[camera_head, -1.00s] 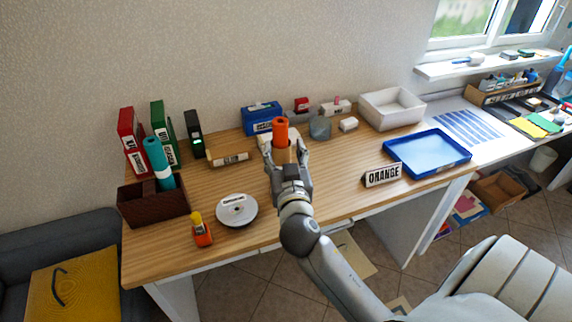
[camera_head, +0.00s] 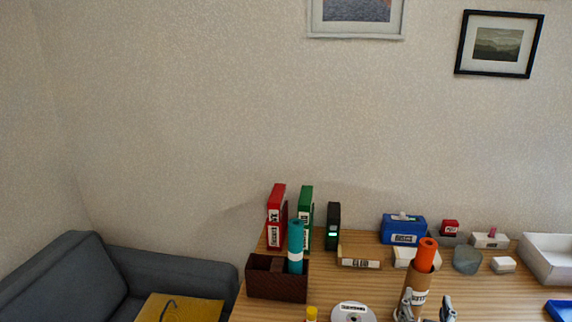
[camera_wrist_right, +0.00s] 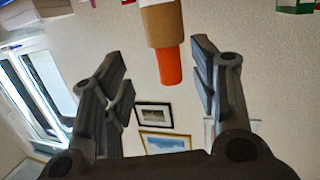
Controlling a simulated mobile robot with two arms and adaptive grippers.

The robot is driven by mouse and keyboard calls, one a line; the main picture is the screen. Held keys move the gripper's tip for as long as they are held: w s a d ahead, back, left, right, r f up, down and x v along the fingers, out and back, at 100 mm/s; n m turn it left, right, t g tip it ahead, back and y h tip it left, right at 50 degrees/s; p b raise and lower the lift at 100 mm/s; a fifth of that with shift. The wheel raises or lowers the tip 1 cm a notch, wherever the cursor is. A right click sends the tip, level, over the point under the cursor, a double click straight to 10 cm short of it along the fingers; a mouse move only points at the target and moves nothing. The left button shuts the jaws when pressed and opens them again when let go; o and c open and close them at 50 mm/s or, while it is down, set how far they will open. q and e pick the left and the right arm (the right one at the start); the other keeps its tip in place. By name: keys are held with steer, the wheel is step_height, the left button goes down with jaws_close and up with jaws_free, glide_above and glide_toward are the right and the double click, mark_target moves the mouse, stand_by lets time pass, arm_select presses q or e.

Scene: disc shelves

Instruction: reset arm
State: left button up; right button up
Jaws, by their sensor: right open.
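My right gripper (camera_head: 426,311) shows at the bottom edge of the head view, only its fingertips in the picture. It is open, and its fingers are spread apart in the right wrist view (camera_wrist_right: 160,82). A brown cardboard tube (camera_head: 416,284) with an orange roll (camera_head: 427,251) sticking out of it stands upright on the desk just beyond the fingers. The brown tube (camera_wrist_right: 162,25) also shows in the right wrist view, in line with the gap between the fingers. I cannot tell whether a finger touches it. My left gripper is out of view.
The wooden desk (camera_head: 338,287) holds a dark brown box (camera_head: 276,287) with a teal roll (camera_head: 295,245), red and green binders, a disc spindle (camera_head: 352,313), a blue box (camera_head: 403,229) and a white tray (camera_head: 550,258). A grey sofa (camera_head: 75,270) stands left.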

steer(key=s+a+f+n+g+y, duration=0.4)
steer(key=s+a+f+g, duration=0.15)
steer(key=s+f, duration=0.45)
steer(key=s+a+f+n+g+y, duration=0.35)
steer(key=s+a+f+g, duration=0.2)
steer(key=s+f, duration=0.5)
steer(key=s+f+g, duration=0.1)
steer(key=s+f, duration=0.1)
steer(key=f, duration=1)
steer(key=s+f, duration=0.2)
steer(key=f, duration=1.1)
steer(key=s+d+f+g, duration=0.1)
steer(key=s+d+f, duration=0.1)
steer(key=s+f, duration=1.3)
steer(key=shift+s+d+f, duration=0.25)
steer(key=shift+s+d, duration=0.05)
steer(key=shift+s, duration=0.25)
